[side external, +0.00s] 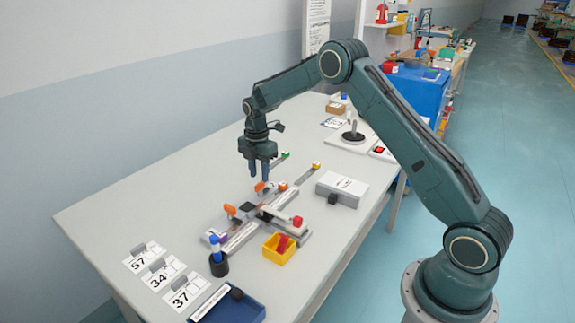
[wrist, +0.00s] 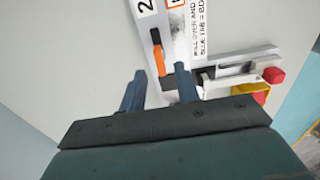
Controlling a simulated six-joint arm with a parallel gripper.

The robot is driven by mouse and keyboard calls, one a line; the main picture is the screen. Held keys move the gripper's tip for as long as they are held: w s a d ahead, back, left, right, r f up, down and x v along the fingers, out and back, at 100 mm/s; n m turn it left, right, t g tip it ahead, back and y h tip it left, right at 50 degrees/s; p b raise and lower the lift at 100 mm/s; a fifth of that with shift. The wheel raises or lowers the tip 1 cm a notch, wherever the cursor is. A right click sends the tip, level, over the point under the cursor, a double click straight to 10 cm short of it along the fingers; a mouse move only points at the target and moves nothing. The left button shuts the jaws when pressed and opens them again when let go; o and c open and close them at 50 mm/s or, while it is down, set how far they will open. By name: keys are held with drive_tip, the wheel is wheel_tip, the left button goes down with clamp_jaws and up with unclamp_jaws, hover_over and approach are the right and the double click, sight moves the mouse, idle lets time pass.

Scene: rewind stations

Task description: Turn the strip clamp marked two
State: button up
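My gripper (side external: 259,176) hangs pointing down over the strip fixture, its two fingers apart with nothing between them. In the wrist view its fingertips (wrist: 158,80) stand either side of an orange lever (wrist: 158,58), which lies a little ahead of them. A white label with a "2" (wrist: 145,7) is beside this lever, partly cut off by the top edge. In the side view several orange levers show: one just below the fingers (side external: 260,187), one to its right (side external: 283,186) and one nearer the front (side external: 230,209). Their numbers cannot be read there.
A red knob (side external: 297,221) sits on the fixture's bar, with a yellow bin (side external: 280,250) in front. A blue tray (side external: 240,308), a blue-capped marker in a black holder (side external: 218,265) and number cards (side external: 163,275) lie at the front. A grey box (side external: 342,188) stands right. The table's left is clear.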

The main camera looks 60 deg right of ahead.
sight(260, 184)
drive_tip(key=shift+f, duration=1.65)
clamp_jaws()
